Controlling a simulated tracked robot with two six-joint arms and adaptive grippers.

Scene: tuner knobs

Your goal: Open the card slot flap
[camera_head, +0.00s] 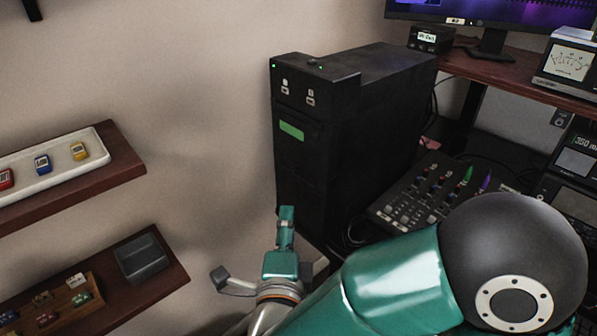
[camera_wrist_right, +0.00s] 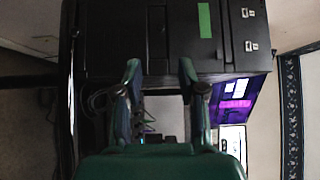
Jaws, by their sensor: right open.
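A black tower unit (camera_head: 301,150) stands against the wall in the head view, with a green label (camera_head: 292,131) on its front. The wrist view shows its front face turned sideways, with the green label (camera_wrist_right: 204,20) near the top. I cannot tell for certain which panel is the card slot flap; no front panel visibly stands open. My right gripper (camera_head: 286,214) is in front of the tower's lower front in the head view. Its two fingers (camera_wrist_right: 160,78) are apart and empty in the wrist view, and I see no contact. My left gripper is out of view.
A mixer (camera_head: 415,195) with sliders and knobs sits right of the tower. Two wooden shelves, the upper with a white tray (camera_head: 100,150) and the lower with a dark box (camera_head: 142,257), are at left. A monitor (camera_head: 500,12) stands on a desk behind.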

